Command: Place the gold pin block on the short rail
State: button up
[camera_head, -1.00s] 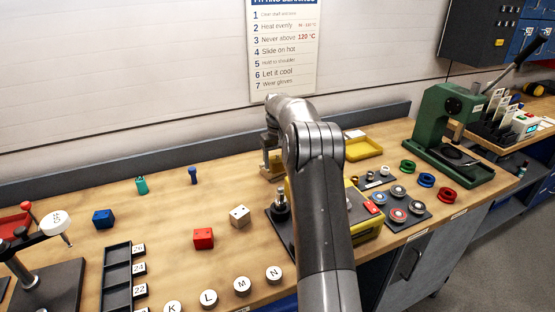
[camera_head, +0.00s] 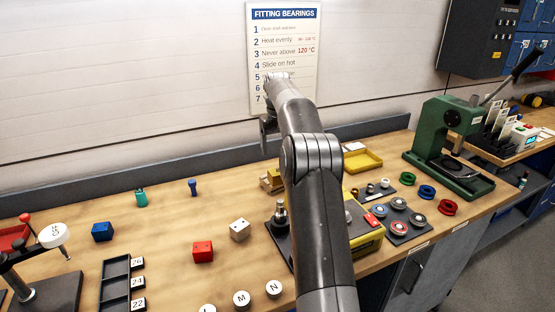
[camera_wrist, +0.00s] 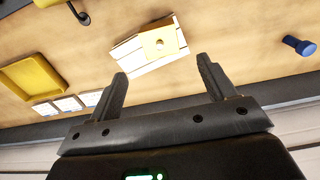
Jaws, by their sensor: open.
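The gold pin block (camera_wrist: 162,42) has a small round mark on its upper face and appears to sit on a pale, grooved piece (camera_wrist: 128,53), likely the short rail. Whether it is fully seated I cannot tell. In the head view the gold block (camera_head: 274,176) shows in part at the left of my arm, which hides the rest. My gripper (camera_wrist: 161,70) is open and empty, with the block beyond its fingertips in the wrist view. In the head view my gripper (camera_head: 268,135) hangs above the block, clear of it.
A blue peg (camera_head: 192,187) and a teal piece (camera_head: 141,198) stand to the left. A white cube (camera_head: 239,230) and red cube (camera_head: 203,251) lie nearer. A yellow tray (camera_head: 362,160) and green press (camera_head: 450,140) stand to the right. The back ledge and wall are close behind.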

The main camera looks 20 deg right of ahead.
jog(key=s+a+r+t, duration=0.1)
jog(key=s+a+r, duration=0.6)
jog(key=s, duration=0.3)
jog(key=s+a+r+t, duration=0.2)
jog(key=s+a+r, duration=0.5)
jog(key=s, duration=0.3)
jog(key=s+a+f+t, duration=0.1)
jog(key=s+a+f, duration=0.1)
jog(key=s, duration=0.6)
jog(key=s+a+f, duration=0.2)
jog(key=s+f, duration=0.3)
jog(key=s, duration=0.4)
jog(key=s+a+f+t, duration=0.1)
jog(key=s+a+f, duration=0.2)
jog(key=s, duration=0.5)
jog(key=shift+s+f+t, duration=0.25)
jog(key=shift+f+t, duration=0.05)
jog(key=shift+f, duration=0.2)
